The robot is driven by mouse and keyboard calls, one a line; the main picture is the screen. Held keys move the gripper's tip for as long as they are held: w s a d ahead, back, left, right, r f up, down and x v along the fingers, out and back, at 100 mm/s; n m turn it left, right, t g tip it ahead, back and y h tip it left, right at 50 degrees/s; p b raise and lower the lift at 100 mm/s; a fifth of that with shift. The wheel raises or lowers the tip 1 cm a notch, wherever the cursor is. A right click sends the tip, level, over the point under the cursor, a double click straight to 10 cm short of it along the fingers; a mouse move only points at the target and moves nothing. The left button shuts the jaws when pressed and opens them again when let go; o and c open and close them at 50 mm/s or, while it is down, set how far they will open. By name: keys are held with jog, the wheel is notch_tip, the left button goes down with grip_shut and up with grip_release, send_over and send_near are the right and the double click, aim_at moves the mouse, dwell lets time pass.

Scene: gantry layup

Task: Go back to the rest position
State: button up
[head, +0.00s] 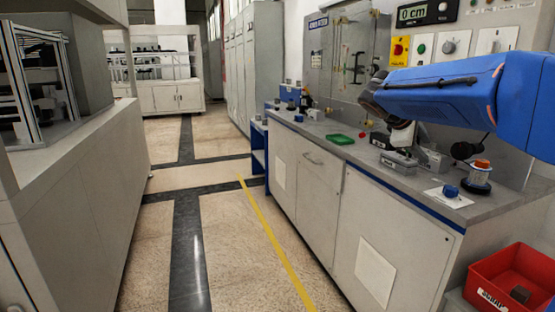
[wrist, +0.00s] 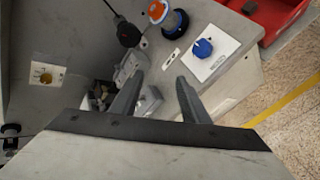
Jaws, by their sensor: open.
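My gripper (wrist: 160,84) is open in the wrist view, with two dark fingers spread apart and nothing between them. It points down over the grey bench top (head: 310,128). In the head view my blue arm reaches in from the right and its end hangs above the bench, near a small grey metal block (head: 399,161). The fingers are hard to make out there. In the wrist view a light block lies below and between the fingers, partly hidden, and I cannot tell how far below.
A blue knob (head: 451,191) on a white plate and an orange-topped spool (head: 480,172) stand at the bench's near end. A green tray (head: 340,139) lies farther along. A red bin (head: 510,282) is at lower right. The aisle floor (head: 215,220) left of the bench is clear.

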jog(key=s+a+f+m+y, duration=0.3)
jog(key=s+f, duration=0.5)
jog(key=s, duration=0.4)
jog(key=s+a+f+m+y, duration=0.3)
jog(key=s+a+f, duration=0.2)
jog(key=s+f, duration=0.3)
jog(key=s+a+f+m+y, duration=0.3)
jog(key=s+f, duration=0.5)
jog(key=s, duration=0.8)
jog(key=shift+a+f+m+y, duration=0.25)
jog(key=shift+a+m, duration=0.25)
jog(key=shift+a, duration=0.5)
